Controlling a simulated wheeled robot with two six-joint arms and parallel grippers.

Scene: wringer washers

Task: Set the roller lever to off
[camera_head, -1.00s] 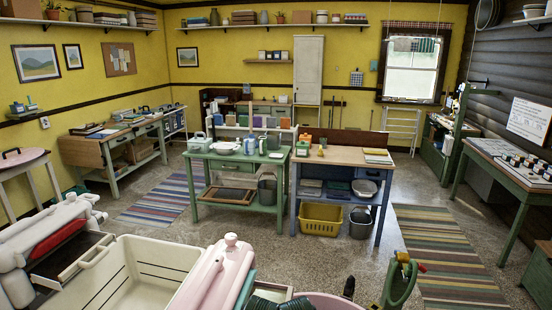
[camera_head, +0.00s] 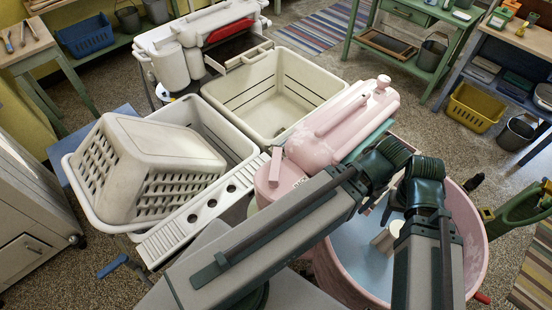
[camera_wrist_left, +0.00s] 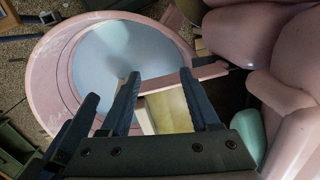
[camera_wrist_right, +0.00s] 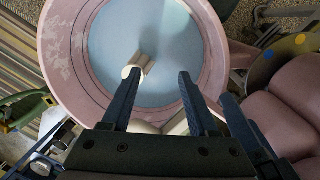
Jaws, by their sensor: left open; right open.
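The pink washer's tub (camera_head: 478,235) holds pale blue water around a whitish post (camera_head: 388,238). Its pink wringer (camera_head: 335,130) sits at the tub's far-left rim, with a round knob on top. I cannot clearly pick out the roller lever or its setting. A pink bar (camera_wrist_left: 208,72) crosses beside the rim in the left wrist view, but I cannot tell what it is. My left gripper (camera_wrist_left: 159,73) is open, empty and close to the wringer. My right gripper (camera_wrist_right: 158,73) is open and empty above the tub. The grippers are close side by side.
Cream twin tubs (camera_head: 290,95) and an upturned slotted basket (camera_head: 145,170) stand left of the pink washer. A white wringer (camera_head: 205,40) with a red roller stands behind. A green handle-like part (camera_head: 520,215) stands at right. Speckled floor is clear around the yellow crate (camera_head: 474,107).

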